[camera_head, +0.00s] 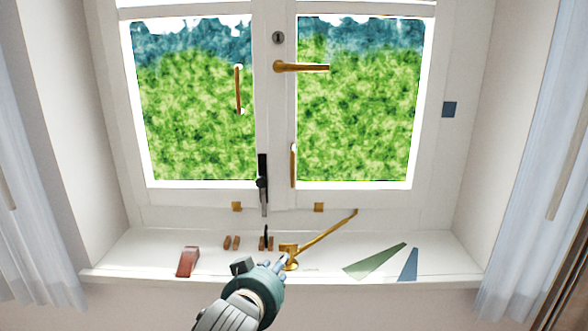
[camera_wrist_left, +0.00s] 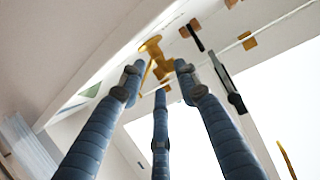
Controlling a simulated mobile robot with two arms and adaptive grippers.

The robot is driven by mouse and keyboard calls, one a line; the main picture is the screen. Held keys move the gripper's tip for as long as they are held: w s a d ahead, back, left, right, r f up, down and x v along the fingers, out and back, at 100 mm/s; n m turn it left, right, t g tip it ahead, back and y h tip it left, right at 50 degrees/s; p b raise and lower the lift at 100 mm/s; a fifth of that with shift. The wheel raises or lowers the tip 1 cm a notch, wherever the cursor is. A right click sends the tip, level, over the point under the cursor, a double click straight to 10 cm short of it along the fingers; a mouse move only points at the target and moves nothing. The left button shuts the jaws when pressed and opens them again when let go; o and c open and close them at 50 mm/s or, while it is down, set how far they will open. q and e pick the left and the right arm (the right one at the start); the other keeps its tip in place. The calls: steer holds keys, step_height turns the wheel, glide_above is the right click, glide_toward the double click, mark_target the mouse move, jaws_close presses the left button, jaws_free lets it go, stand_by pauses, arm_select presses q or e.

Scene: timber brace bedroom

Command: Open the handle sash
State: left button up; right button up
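The white window has two closed-looking sashes. The right sash bears a horizontal brass lever handle (camera_head: 305,67) and a small brass pull (camera_head: 293,165); the left sash has a curved brass pull (camera_head: 239,90). A brass stay (camera_head: 328,235) slants up to the right from its base on the sill. My left gripper (camera_head: 264,264) is low at the sill, beside the stay base. In the left wrist view, the fingers (camera_wrist_left: 158,78) are spread apart, with the brass stay base (camera_wrist_left: 157,55) just beyond them; I cannot tell whether they touch. My right gripper is not in view.
A dark bolt (camera_head: 262,185) stands at the sashes' meeting line. Wooden blocks (camera_head: 231,242), a red wedge (camera_head: 188,262), a green wedge (camera_head: 376,262) and a blue wedge (camera_head: 408,265) lie on the sill (camera_head: 140,262). Curtains (camera_head: 40,220) hang at both sides.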

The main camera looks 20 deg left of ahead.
mark_target(293, 168)
arm_select(q)
steer(key=w+r+t, duration=0.2)
steer(key=w+r, duration=0.1)
steer(key=r, duration=0.6)
steer(key=w+r+t, duration=0.2)
steer(key=w+r, duration=0.2)
steer(key=r, duration=0.5)
steer(key=shift+n+y, duration=0.3)
steer(key=shift+n, duration=0.1)
steer(key=w, duration=0.3)
steer(key=w+p, duration=0.1)
steer(key=w, duration=0.2)
steer(key=w+a+p, duration=0.1)
steer(key=w, duration=0.2)
steer(key=shift+r, duration=0.1)
steer(key=shift+w+p, duration=0.3)
steer(key=shift+w, duration=0.4)
jaws_close()
